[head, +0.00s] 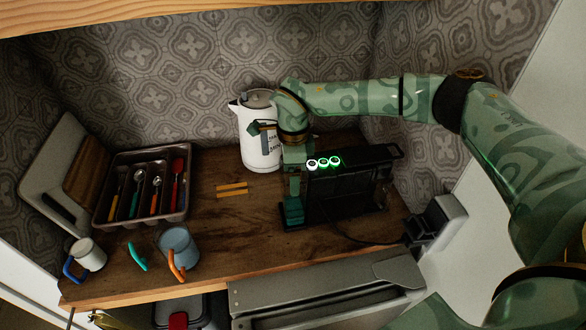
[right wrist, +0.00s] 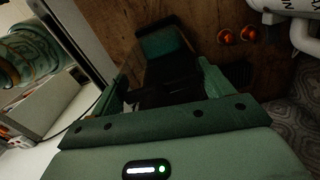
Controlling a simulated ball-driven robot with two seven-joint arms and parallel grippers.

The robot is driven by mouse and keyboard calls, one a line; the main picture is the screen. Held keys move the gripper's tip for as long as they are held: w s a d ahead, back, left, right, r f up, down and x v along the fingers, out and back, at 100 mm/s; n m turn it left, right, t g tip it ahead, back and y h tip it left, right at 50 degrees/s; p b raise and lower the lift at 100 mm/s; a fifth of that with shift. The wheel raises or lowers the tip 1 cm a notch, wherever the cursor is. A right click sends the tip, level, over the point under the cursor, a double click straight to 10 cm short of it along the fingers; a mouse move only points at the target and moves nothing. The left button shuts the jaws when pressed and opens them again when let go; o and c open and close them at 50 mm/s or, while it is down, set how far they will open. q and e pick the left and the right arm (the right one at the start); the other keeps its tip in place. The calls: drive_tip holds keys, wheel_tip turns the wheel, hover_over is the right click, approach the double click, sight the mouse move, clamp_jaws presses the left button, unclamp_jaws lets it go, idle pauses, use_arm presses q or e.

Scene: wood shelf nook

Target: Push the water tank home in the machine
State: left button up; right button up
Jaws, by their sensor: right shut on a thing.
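The black coffee machine (head: 350,190) stands on the wooden counter, with several lit buttons on its top edge. My right gripper (head: 294,172) reaches down at its left end. In the right wrist view, the fingers of my right gripper (right wrist: 163,88) are shut on the sides of a dark block, which I take to be the water tank (right wrist: 165,72). A teal part (head: 292,212) shows low at that end of the machine; whether it belongs to the tank I cannot tell. The gripper hides most of the tank and any gap to the machine. My left gripper is not in view.
A white kettle (head: 258,135) stands close behind my right gripper. A cutlery tray (head: 105,217), a white mug (head: 90,256) and a blue mug (head: 178,245) are farther left. A cable runs right of the machine.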

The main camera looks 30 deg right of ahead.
drive_tip(key=o, duration=1.5)
drive_tip(key=shift+c, duration=0.2)
drive_tip(key=shift+r, duration=0.1)
wheel_tip(320, 180, up, 16)
drive_tip(key=shift+p, duration=0.45)
